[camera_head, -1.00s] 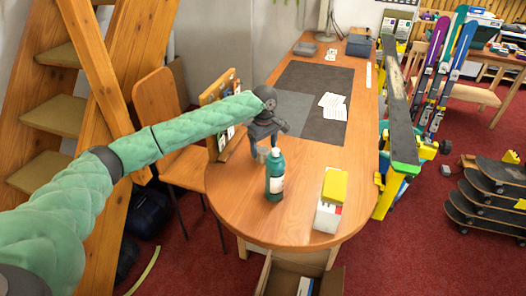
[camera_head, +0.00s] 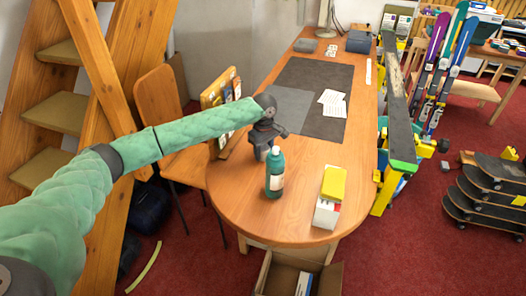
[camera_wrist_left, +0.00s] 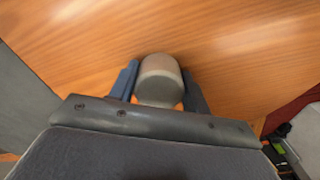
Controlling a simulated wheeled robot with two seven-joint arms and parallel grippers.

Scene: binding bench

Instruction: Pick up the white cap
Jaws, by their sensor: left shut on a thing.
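The white cap (camera_wrist_left: 159,78) shows in the left wrist view as a pale grey-white, rounded piece between two dark fingers. My left gripper (camera_wrist_left: 160,92) is shut on it, with one finger on each side, close over the wooden table. In the head view my left gripper (camera_head: 261,153) is low at the table, just behind and left of a green bottle (camera_head: 274,175). The cap itself is hidden there or too small to tell. My right gripper is not in view.
The wooden table (camera_head: 235,195) has clear room at its near rounded end. A white box with a yellow block (camera_head: 333,184) stands right of the bottle. Dark mats with papers (camera_head: 332,102) lie farther back. A wooden rack (camera_head: 215,95) stands at the left edge.

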